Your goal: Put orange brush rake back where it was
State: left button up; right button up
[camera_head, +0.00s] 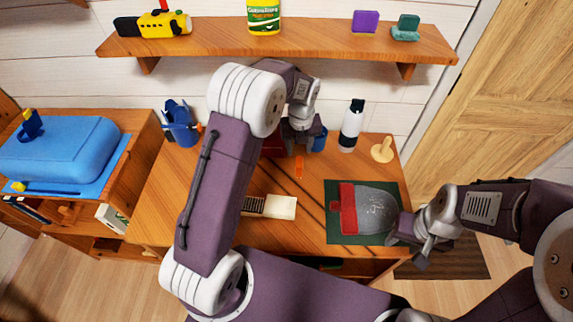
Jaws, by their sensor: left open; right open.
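A small orange object (299,166), which looks like the orange brush rake, lies on the wooden desk near the middle; its exact shape is too small to tell. My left gripper (301,138) is open, just behind the orange object and close to a blue cup (320,139). My own arm hides part of the desk. My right gripper (412,238) is open at the right edge of the desk, beside a grey and red dustpan-like object (372,212) on a green mat (342,238). I cannot tell whether it touches that object.
A dark and white bottle (351,126) and a wooden stand (382,150) are at the back right. A blue holder (180,124) is at the back left. A wall shelf (215,41) hangs above.

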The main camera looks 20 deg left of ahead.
pick_arm(q)
jog(key=s+a+r+n, duration=0.1)
jog(key=s+a+n, duration=0.1)
jog(key=s+n, duration=2)
jog(key=n, duration=0.9)
jog(key=shift+a+r+h, duration=0.2)
jog(key=shift+a+h, duration=0.1)
jog(key=shift+a, duration=0.05)
